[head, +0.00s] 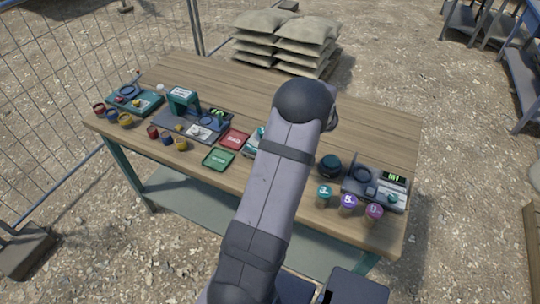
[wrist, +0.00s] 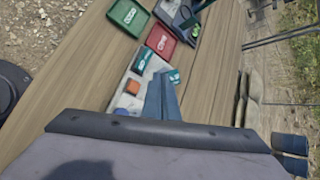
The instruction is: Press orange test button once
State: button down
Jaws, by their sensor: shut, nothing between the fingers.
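In the head view my arm covers most of the panel (head: 252,143), and the orange button and fingertips are hidden.
The green tray (head: 219,159) and red tray (head: 234,139) lie left of the panel on the wooden table (head: 365,130). A test stand (head: 184,98) and several small cups are farther left. A dark round device (head: 330,165), a scale (head: 376,185) and numbered containers stand at right.

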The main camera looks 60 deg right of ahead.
notch_tip(320, 180, down, 5)
jog(key=b, duration=0.2)
jog(key=shift+r+b, duration=0.15)
jog(key=shift+b, duration=0.25)
jog(key=shift+f+b, duration=0.75)
jog(key=shift+f+b, duration=1)
jog(key=shift+b, duration=0.1)
dwell(1.9)
jog(key=shift+r, duration=0.2)
jog(key=shift+r+p, duration=0.65)
jog(key=shift+r, duration=0.15)
jog(key=shift+r, duration=0.1)
jog(key=shift+r+p, duration=1.65)
jog(key=shift+r, duration=0.75)
